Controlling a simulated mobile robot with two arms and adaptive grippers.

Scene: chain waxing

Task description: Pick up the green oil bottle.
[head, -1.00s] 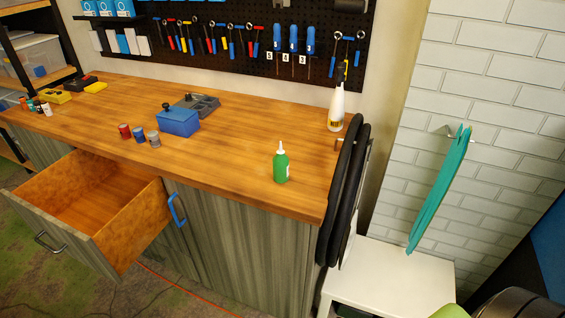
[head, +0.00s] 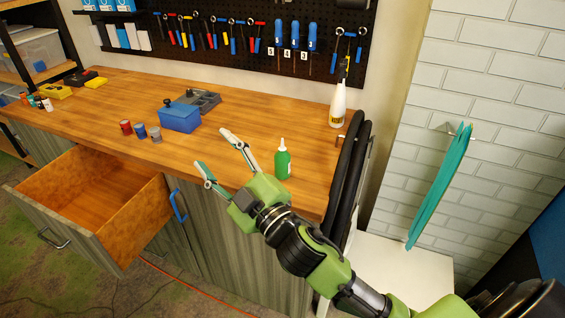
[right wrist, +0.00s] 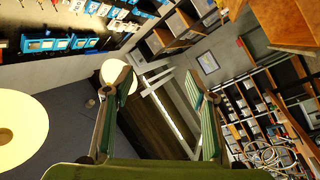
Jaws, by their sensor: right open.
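The green oil bottle (head: 282,162) with a white nozzle stands upright on the wooden workbench (head: 240,110), near its front edge. My right gripper (head: 214,155) is open and empty. In the head view its fingers are to the left of the bottle and point to the upper left, with the palm in front of the bottle's lower left. I cannot tell whether it touches the bottle. In the right wrist view the open fingers (right wrist: 162,95) frame only the far room, and the bottle does not show. My left gripper is not in view.
A white bottle (head: 338,105) stands at the back right of the bench. A blue box (head: 179,118) and small cans (head: 140,131) stand to the left. An open drawer (head: 95,200) juts out at the front left. Black tubes (head: 347,165) hang at the bench's right end.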

